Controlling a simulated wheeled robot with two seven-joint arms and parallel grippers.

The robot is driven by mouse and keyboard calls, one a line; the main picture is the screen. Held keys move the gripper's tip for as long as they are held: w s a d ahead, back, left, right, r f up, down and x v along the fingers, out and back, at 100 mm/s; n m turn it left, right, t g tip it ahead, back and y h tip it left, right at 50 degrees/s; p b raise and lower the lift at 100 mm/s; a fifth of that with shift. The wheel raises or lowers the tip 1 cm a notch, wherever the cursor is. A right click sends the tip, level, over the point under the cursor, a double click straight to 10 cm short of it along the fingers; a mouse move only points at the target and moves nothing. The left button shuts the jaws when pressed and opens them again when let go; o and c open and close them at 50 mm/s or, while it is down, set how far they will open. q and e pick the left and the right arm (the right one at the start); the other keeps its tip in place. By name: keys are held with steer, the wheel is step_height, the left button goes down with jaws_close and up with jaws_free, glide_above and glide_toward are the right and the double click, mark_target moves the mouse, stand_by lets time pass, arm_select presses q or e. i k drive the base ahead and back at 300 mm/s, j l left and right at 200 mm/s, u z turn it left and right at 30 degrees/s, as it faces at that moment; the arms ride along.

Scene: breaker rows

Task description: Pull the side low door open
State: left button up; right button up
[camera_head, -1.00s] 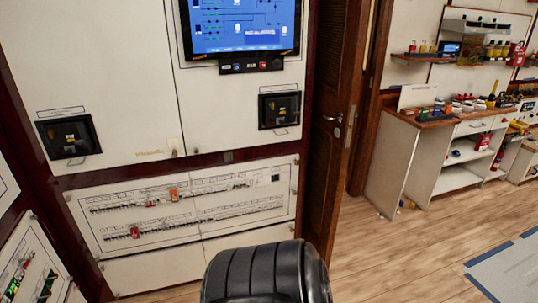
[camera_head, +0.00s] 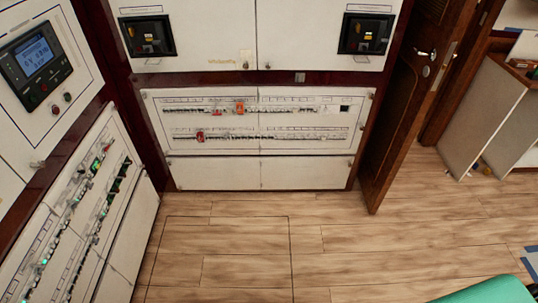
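Two low white doors are in view. On the side cabinet at the left, a plain low panel (camera_head: 133,243) lies below the slanting rows of breakers and looks closed. On the cabinet facing me, a long low panel (camera_head: 258,173) lies under the breaker rows and also looks closed. The frames do not settle which one is the side low door. Neither of my grippers shows in this view.
The breaker panel (camera_head: 258,150) above has red tags. A brown wooden door (camera_head: 405,105) stands ajar at the right. A green object (camera_head: 490,292) fills the bottom right corner. The wood floor (camera_head: 250,250) ahead is clear.

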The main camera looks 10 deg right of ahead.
mark_target(281, 173)
steer(key=z, duration=0.75)
steer(key=i+l+z, duration=0.15)
steer(key=i+l, duration=0.25)
steer(key=i+l+z, duration=0.15)
steer(key=i+l, duration=0.15)
steer(key=i, duration=0.15)
steer(key=i+l+z, duration=0.15)
steer(key=i+l, duration=0.15)
steer(key=i, duration=0.2)
